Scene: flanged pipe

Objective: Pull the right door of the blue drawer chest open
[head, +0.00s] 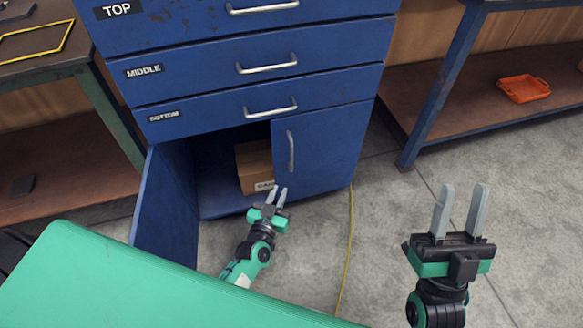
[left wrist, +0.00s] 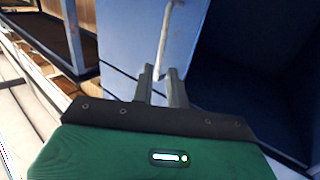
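The blue drawer chest (head: 225,75) has three drawers above a lower cupboard. Its right door (head: 328,148) is closed and has a vertical silver handle (head: 291,151). My left gripper (head: 277,192) is just below and in front of this handle, with its fingers apart. In the left wrist view the handle (left wrist: 163,42) runs down toward the gap between the fingertips of the left gripper (left wrist: 161,76); I cannot tell whether they touch it. My right gripper (head: 461,195) is open and empty, well to the right of the chest.
The chest's left door (head: 165,205) stands open, showing a cardboard box (head: 255,165) inside. A green surface (head: 130,285) fills the lower left. A yellow cable (head: 347,250) lies on the floor. A workbench with an orange tray (head: 523,89) stands at right. Floor before the right door is mostly clear.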

